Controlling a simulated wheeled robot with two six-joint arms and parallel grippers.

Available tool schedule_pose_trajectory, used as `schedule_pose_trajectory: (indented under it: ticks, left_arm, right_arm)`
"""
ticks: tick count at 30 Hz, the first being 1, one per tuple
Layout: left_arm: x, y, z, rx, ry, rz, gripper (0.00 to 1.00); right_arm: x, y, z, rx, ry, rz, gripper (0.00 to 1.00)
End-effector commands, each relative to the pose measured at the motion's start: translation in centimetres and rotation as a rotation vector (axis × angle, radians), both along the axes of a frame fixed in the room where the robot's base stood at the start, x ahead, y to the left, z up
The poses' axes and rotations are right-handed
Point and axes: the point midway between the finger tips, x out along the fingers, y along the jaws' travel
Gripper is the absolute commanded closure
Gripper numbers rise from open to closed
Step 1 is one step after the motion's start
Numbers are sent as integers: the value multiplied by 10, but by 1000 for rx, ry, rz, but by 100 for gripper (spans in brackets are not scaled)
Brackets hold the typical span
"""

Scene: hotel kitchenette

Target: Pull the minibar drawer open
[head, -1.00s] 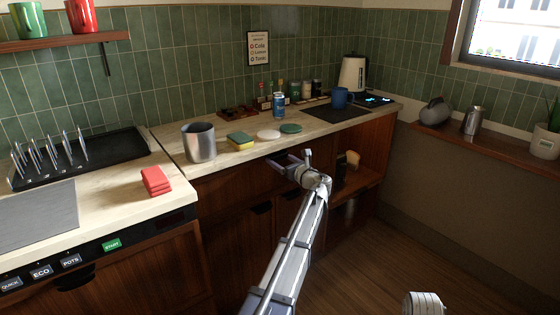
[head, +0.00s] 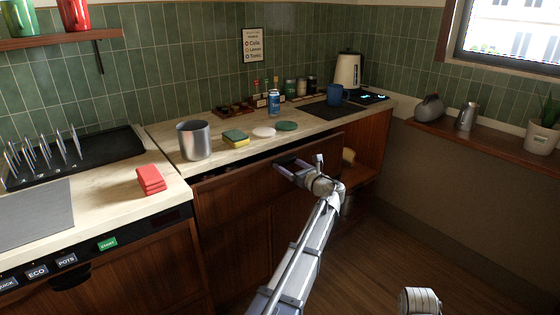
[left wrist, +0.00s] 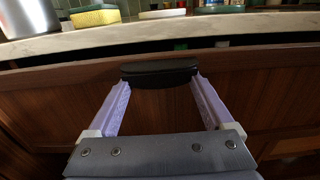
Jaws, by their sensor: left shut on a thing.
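The minibar drawer (head: 235,185) is a wide dark wooden front below the counter. It stands partly out, with a dark gap between its top edge and the counter. My left gripper (head: 287,164) is at the front. In the left wrist view, its two lilac fingers (left wrist: 160,84) are at either end of the black handle (left wrist: 160,70), shut on it. Behind the drawer's top edge, small coloured things show in the gap, too dim to name.
The counter above holds a metal pot (head: 194,140), a sponge (head: 235,138), a blue can (head: 274,102) and a blue mug (head: 335,95). An open shelf (head: 358,178) is to the right of the drawer. The floor in front is clear.

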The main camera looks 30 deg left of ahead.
Motion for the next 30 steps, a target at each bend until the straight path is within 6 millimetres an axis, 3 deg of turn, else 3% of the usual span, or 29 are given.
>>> schedule_pose_trajectory:
  ticks: [30]
  left_arm:
    - [-74, -176, 0, -1, 0, -2, 100]
  right_arm:
    - [0, 0, 0, 0, 0, 0, 50]
